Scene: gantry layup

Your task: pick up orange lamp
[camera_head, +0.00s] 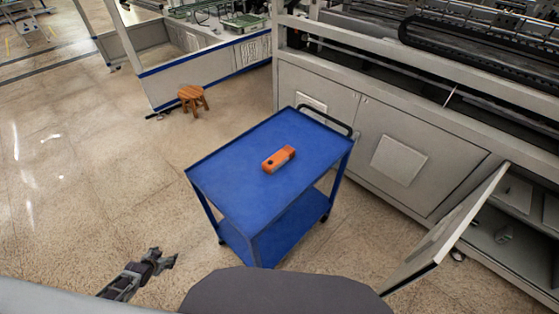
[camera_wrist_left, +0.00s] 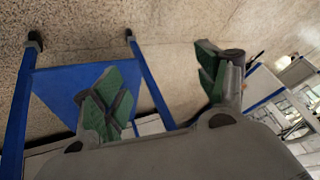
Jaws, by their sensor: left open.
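The orange lamp (camera_head: 278,159) is a small block-shaped thing lying on the top of the blue cart (camera_head: 240,190), a little right of the middle. My left gripper (camera_head: 168,258) is at the lower left in the head view, over the floor and apart from the cart. It is open and empty. In the left wrist view my left gripper (camera_wrist_left: 165,95) shows its two green-padded fingers spread wide, with part of the blue cart (camera_wrist_left: 75,90) behind them. The lamp does not show in the left wrist view. My right gripper is not in view.
A wooden stool (camera_head: 192,98) stands on the floor behind the cart. A large grey machine (camera_head: 340,110) stands behind and right of the cart, with an open cabinet door (camera_head: 455,225) at the right. The floor at the left is clear.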

